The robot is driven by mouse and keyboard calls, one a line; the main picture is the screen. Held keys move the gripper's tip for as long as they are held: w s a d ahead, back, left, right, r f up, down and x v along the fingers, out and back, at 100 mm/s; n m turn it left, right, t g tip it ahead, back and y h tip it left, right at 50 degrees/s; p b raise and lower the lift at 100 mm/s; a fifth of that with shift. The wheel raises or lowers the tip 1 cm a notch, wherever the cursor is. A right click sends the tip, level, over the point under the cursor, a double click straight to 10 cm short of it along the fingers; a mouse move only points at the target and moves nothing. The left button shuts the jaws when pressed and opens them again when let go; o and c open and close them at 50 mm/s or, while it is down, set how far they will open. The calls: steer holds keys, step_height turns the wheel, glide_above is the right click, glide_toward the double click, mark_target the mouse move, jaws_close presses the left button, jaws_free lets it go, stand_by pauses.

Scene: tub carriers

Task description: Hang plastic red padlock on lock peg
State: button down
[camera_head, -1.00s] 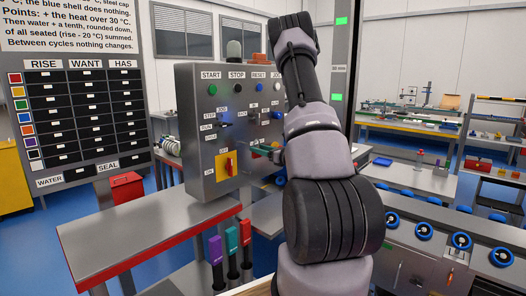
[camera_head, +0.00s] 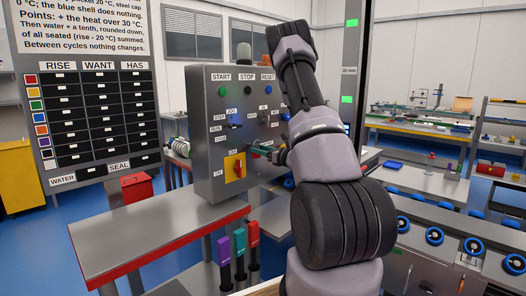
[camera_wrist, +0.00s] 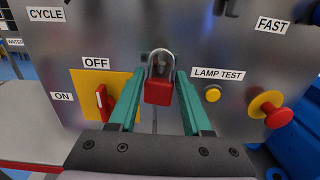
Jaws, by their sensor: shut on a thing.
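The red padlock (camera_wrist: 158,92) with its pale upturned shackle is between the two green fingers of my gripper (camera_wrist: 158,96) in the wrist view. My gripper is shut on its body, and the shackle points up against the grey panel front. The lock peg cannot be made out clearly; a small dim shape shows around the shackle top. I cannot tell whether the shackle is around a peg. In the head view my gripper (camera_head: 262,151) is at the panel face, right of the yellow switch plate, and the padlock cannot be made out.
The grey control panel (camera_head: 212,150) fills the space before my gripper. The yellow plate with red OFF/ON switch (camera_wrist: 101,102) is left of the fingers. A yellow LAMP TEST button (camera_wrist: 213,95) and a red knob (camera_wrist: 278,116) are to the right. A red-edged bench (camera_head: 150,235) stands in front.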

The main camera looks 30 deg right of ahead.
steer(key=shift+w+a+f, duration=0.1)
steer(key=shift+w+f, duration=0.3)
steer(key=shift+f, duration=0.1)
steer(key=shift+w+f, duration=0.1)
steer(key=shift+f, duration=0.2)
steer(key=shift+a+f, duration=0.1)
steer(key=shift+f, duration=0.1)
steer(key=shift+c, duration=2.2)
jaws_free()
steer(key=o, duration=0.4)
steer(key=shift+r, duration=0.1)
steer(key=shift+o, duration=0.2)
steer(key=shift+f, duration=0.25)
steer(key=shift+f, duration=1.75)
steer(key=v, duration=1.1)
steer(key=shift+f, duration=0.45)
